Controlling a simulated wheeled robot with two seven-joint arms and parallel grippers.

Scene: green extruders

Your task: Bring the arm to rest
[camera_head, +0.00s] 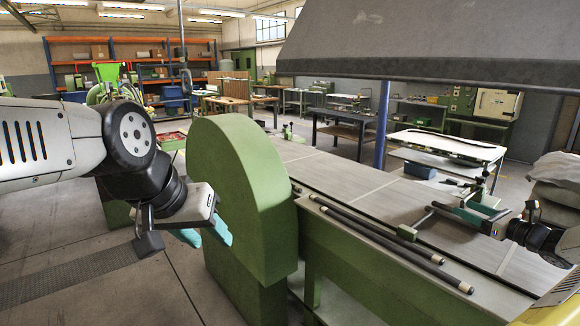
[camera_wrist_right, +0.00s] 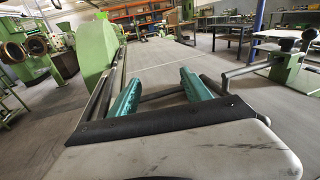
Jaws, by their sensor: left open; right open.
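My left gripper (camera_head: 207,236) hangs at the end of the left arm beside the large green rounded housing (camera_head: 270,190). It is open and empty, with its teal fingers pointing at the housing's near side; whether they touch it I cannot tell. My right arm (camera_head: 537,238) comes in at the right edge of the head view. In the right wrist view, the two teal fingers of my right gripper (camera_wrist_right: 160,71) are spread apart over the grey bench, with nothing held between them.
The long grey-topped green bench (camera_head: 350,185) runs from the housing to the lower right. Dark rods (camera_head: 375,233) lie along its near edge. A green fixture with grey bars (camera_wrist_right: 288,66) stands to the right of my right gripper. Open floor (camera_head: 60,240) lies at left.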

